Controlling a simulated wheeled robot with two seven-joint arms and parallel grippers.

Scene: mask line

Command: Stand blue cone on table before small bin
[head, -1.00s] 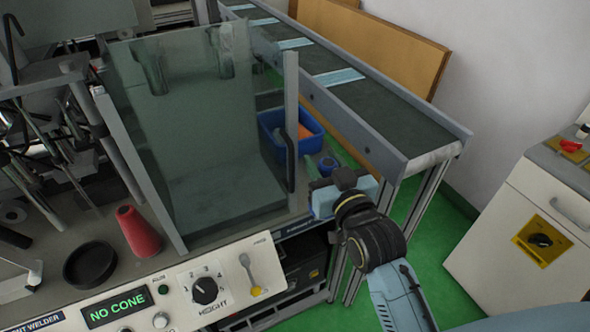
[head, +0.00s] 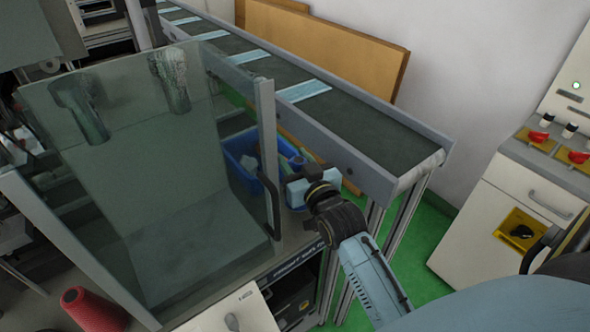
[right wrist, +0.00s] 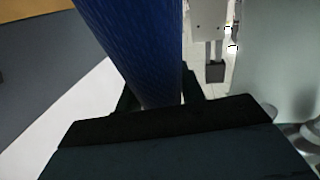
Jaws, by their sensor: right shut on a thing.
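My right gripper (head: 301,186) is shut on the blue cone (head: 297,162), beside the right edge of the clear guard in the head view. Only a small part of the cone shows there, by the small blue bin. In the right wrist view the cone (right wrist: 140,45) rises large from between the fingers, slightly tilted. The small bin (head: 240,172) is seen partly through the clear guard, left of the gripper. The table (head: 300,222) shows as a narrow strip under the gripper. My left gripper is not in view.
A clear guard (head: 170,190) with a dark handle stands close left of my gripper. A conveyor (head: 330,115) with blue masks runs behind. A red cone (head: 92,308) is at the lower left. A white cabinet (head: 500,205) stands at right.

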